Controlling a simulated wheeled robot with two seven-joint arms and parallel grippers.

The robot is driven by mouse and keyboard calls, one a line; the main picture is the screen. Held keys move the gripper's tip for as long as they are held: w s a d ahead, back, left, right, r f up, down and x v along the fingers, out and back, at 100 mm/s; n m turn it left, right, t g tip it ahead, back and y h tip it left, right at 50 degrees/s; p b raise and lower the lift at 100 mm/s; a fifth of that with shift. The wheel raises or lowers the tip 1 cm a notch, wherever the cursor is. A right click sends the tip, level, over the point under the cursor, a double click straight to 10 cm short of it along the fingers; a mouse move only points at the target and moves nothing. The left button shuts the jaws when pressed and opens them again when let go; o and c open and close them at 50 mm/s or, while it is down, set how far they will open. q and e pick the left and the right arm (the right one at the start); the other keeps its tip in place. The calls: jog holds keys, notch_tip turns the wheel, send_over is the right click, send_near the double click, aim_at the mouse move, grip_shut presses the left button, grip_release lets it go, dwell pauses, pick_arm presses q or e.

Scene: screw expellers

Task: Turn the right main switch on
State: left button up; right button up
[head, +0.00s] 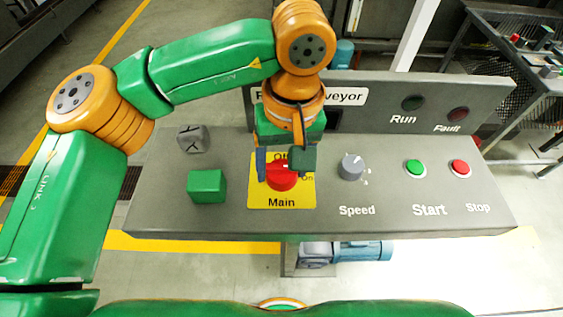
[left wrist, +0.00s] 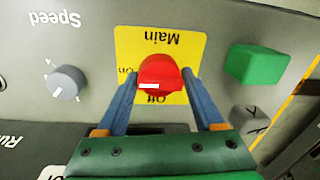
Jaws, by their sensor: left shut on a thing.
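The red main switch (head: 281,181) is a round knob on a yellow plate (head: 282,202) marked Main, Off and On. It is the only main switch in view. My left gripper (head: 281,163) is over the plate, its two fingers at either side of the knob and shut on it. The left wrist view shows the red knob (left wrist: 160,73) between the blue fingers (left wrist: 159,75). A white mark on the knob lies on the side of the Off label, slightly toward On. My right gripper is not in view.
The grey panel also bears a Speed dial (head: 352,167), a green Start button (head: 415,168), a red Stop button (head: 460,168) and dark Run (head: 413,102) and Fault (head: 458,114) lamps. A green block (head: 207,186) and a grey lettered block (head: 192,139) sit left of the switch.

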pick_arm(q)
jog(key=o, duration=1.3)
jog(key=shift+d, duration=0.15)
jog(key=r, duration=0.7)
jog(key=shift+d, duration=0.3)
jog(key=shift+w, duration=0.1)
